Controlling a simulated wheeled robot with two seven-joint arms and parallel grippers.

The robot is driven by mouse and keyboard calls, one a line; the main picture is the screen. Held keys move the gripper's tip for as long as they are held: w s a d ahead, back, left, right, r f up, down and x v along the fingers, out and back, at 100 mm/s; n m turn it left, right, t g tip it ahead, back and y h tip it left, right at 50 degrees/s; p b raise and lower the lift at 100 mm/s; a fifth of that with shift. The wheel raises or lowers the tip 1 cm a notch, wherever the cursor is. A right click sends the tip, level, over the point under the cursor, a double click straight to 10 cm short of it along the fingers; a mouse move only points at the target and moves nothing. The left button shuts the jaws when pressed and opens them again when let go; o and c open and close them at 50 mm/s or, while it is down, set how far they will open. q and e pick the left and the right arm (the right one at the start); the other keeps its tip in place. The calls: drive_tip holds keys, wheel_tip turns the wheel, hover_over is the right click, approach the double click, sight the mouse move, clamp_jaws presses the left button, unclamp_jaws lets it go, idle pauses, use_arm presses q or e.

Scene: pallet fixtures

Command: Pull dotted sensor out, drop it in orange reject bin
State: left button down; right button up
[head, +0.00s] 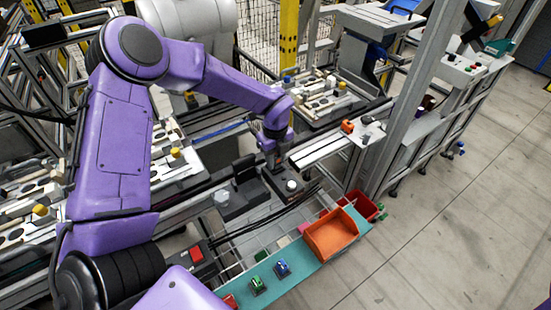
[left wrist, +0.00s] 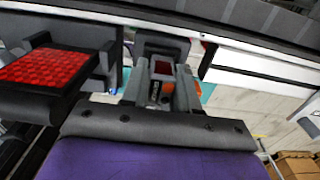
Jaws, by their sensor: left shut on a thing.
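My left gripper (head: 273,157) reaches down over a dark fixture block (head: 277,190) with a round white knob, at the middle of the head view. In the left wrist view the fingers (left wrist: 160,92) are shut on a small grey block, which I take as the sensor (left wrist: 161,72); a dark red square shows on it. Its dots cannot be made out, and I cannot tell whether it is clear of the fixture. The orange bin (head: 331,236) sits lower right of the gripper on a teal shelf, and looks empty. My right gripper is not in view.
The teal shelf (head: 315,262) also carries small green (head: 258,286) and blue (head: 283,268) parts. A red bin (head: 360,204) stands behind the orange one. Black cables (head: 265,225) run near the fixture. A red dotted panel (left wrist: 58,67) is at left in the wrist view.

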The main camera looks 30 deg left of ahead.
use_arm(q)
drive_tip(key=shift+r, duration=0.2)
drive_tip(key=shift+r+p, duration=1.7)
drive_tip(key=shift+r, duration=0.75)
